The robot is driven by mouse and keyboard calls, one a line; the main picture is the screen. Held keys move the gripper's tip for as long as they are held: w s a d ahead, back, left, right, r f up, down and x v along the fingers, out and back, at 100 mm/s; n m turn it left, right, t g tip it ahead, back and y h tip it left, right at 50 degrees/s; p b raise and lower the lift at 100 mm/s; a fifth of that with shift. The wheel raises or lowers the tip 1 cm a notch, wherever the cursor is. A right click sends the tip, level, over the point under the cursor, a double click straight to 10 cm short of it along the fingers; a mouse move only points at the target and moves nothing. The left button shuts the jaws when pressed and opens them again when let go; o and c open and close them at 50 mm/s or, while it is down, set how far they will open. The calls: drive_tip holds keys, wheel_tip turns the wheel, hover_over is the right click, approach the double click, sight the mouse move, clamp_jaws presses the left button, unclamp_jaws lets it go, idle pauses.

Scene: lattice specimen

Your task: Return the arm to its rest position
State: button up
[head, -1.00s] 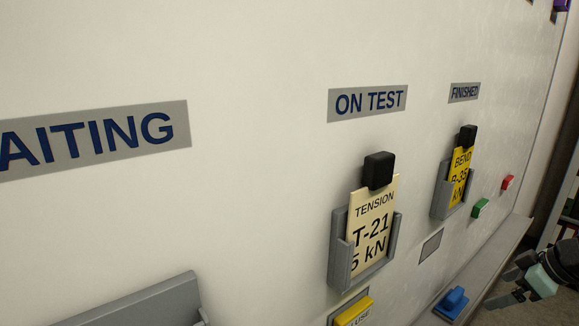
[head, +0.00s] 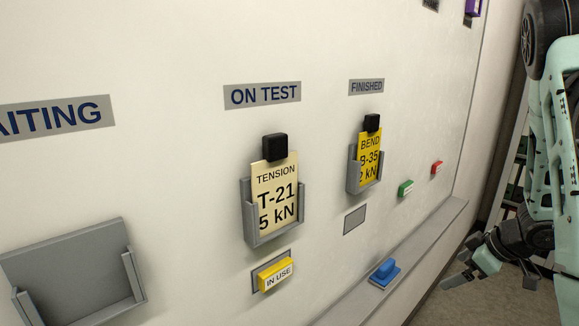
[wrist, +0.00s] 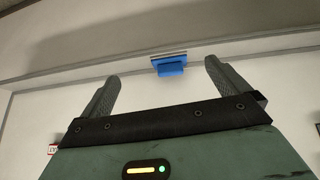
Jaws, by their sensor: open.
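My gripper (head: 492,279) is at the lower right of the head view, to the right of the board's ledge and apart from it. It also shows in the wrist view (wrist: 160,85), with its two fingers spread wide and nothing between them. My pale green arm rises along the right edge of the head view.
The whiteboard holds a cream TENSION card (head: 274,200) under ON TEST and a yellow BEND card (head: 369,158) under FINISHED. The WAITING holder (head: 75,265) looks empty. A yellow IN USE magnet (head: 275,274) sits below ON TEST. A blue eraser-like block (head: 384,271) lies on the ledge (head: 425,243).

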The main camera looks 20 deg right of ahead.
drive_tip(key=w+a+r+h, duration=0.1)
drive_tip(key=w+a+r, duration=0.3)
drive_tip(key=a, duration=0.6)
drive_tip(key=w+a+r+h, duration=0.1)
drive_tip(key=w+a+r, duration=0.3)
drive_tip(key=a, duration=0.5)
drive_tip(key=s+a+r+n+g, duration=0.15)
drive_tip(key=s+a, duration=0.25)
drive_tip(key=a, duration=0.4)
drive_tip(key=s+a+f+g, duration=0.1)
drive_tip(key=s+a+g, duration=0.1)
drive_tip(key=s+a, duration=0.35)
drive_tip(key=s+a+r+n+g, duration=0.1)
drive_tip(key=s+a+r+g, duration=0.1)
drive_tip(key=s+a, duration=0.7)
drive_tip(key=s+g, duration=0.1)
drive_tip(key=s, duration=0.2)
drive_tip(key=shift+s+a+y, duration=0.15)
drive_tip(key=shift+a+y, duration=0.1)
drive_tip(key=shift+y, duration=0.05)
drive_tip(key=shift+n, duration=0.25)
